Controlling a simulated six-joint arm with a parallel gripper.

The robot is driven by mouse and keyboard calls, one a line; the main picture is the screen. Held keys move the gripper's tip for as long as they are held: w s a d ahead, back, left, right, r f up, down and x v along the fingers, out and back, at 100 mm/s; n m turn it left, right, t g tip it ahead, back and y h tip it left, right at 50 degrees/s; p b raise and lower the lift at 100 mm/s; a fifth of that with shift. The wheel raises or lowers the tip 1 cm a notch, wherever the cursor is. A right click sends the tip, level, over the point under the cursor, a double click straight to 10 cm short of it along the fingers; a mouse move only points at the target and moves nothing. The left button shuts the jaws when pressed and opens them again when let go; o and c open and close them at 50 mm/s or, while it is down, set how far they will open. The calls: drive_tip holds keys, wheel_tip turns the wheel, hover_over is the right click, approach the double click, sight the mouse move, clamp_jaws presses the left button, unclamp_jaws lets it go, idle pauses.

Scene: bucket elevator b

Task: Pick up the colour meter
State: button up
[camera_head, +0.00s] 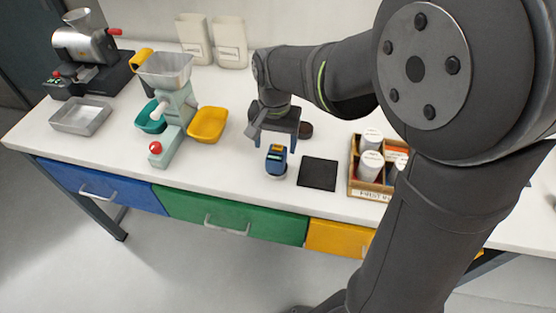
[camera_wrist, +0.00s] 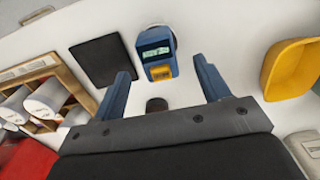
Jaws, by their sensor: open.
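The colour meter is a small blue handheld device with a greenish display. In the head view the colour meter (camera_head: 276,160) stands on the white bench near its front edge, left of a black square mat. In the wrist view the colour meter (camera_wrist: 157,52) shows beyond and between the fingertips, with its display facing the camera. My gripper (camera_head: 277,142) is open and empty, just behind and above the meter in the head view. Its two blue fingers in the wrist view (camera_wrist: 165,72) are spread wide, one to each side of the meter, and appear not to touch it.
The black mat (camera_head: 318,174) lies to the right. Beyond it a wooden crate (camera_head: 353,177) holds white jars. A yellow tray (camera_head: 207,124) and a green mill (camera_head: 177,112) stand to the left. A small dark round object (camera_head: 305,130) sits behind. Drawers line the bench front.

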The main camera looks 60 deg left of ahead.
sight(277, 153)
drive_tip(key=f, duration=0.6)
drive_tip(key=shift+w+f, duration=0.2)
drive_tip(key=shift+f, duration=0.05)
